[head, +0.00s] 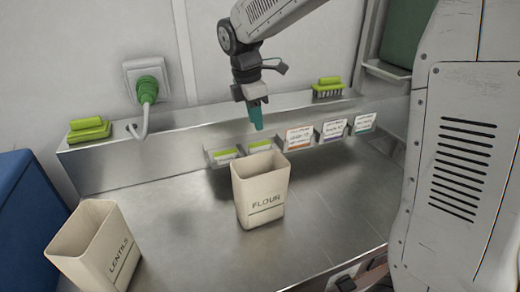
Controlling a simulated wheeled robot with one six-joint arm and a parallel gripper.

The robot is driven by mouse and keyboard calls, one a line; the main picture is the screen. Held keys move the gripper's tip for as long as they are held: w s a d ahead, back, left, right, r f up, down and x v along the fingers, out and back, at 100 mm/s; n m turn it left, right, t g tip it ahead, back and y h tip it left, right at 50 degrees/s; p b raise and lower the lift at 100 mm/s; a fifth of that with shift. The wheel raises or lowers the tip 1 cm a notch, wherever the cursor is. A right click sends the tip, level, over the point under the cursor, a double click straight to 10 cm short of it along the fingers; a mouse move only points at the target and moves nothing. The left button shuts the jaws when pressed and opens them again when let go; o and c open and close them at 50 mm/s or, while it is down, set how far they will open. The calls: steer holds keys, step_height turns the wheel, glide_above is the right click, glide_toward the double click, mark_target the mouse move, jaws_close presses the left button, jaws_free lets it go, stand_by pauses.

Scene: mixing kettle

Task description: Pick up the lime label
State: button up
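Two lime-coloured labels sit low along the steel back ledge, one at the left end of the label row (225,155) and one just right of it (260,147). The right one is partly hidden by the flour container (262,190). My gripper (257,125) has teal fingers and points down above and in front of the ledge, over the right lime label. It appears apart from the labels. The fingers overlap in this view, so I cannot tell whether they are open or shut. Nothing visible is held.
Labels with orange (300,137), purple (334,129) and teal (365,122) edges continue rightward. A lentils container (97,248) stands front left. A green plug (148,90) has a hanging cable. The steel counter (185,225) is clear between containers.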

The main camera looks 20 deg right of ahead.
mark_target(260, 149)
steer(key=f, duration=0.5)
steer(key=d+f, duration=0.1)
steer(key=f, duration=0.1)
steer(key=shift+w+f, duration=0.15)
steer(key=shift+f, duration=0.05)
jaws_close()
